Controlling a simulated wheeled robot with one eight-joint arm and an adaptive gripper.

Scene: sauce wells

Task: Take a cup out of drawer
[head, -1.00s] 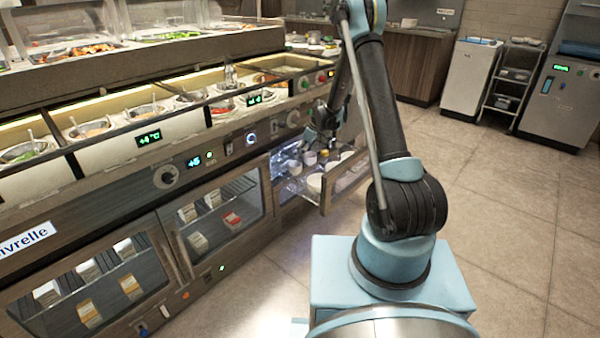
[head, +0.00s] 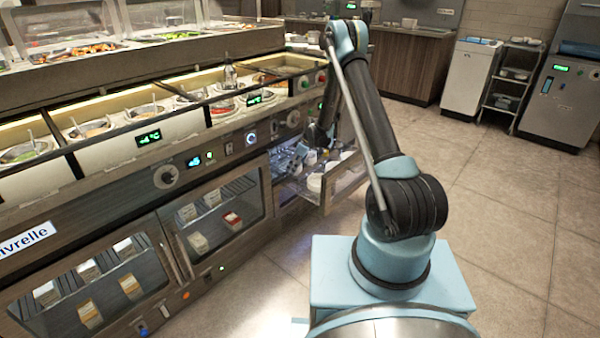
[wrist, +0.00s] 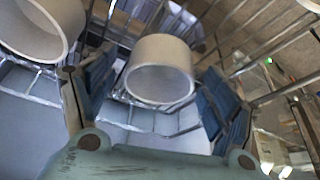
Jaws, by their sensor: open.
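The pulled-out drawer (head: 345,188) holds several pale cups, and one cup (head: 315,183) shows near its front right side. In the wrist view a white cup (wrist: 160,50) lies between the two blue finger pads of my gripper (wrist: 157,88), with gaps visible on both sides. A second white cup (wrist: 38,28) is at the upper left of the wrist view, outside the left finger.
Metal wire rails (wrist: 265,40) run along the right of the wrist view. The counter with food wells (head: 100,130) stands above the drawer, and a glass-fronted cabinet (head: 215,222) is left of it. The tiled floor (head: 510,220) to the right is clear.

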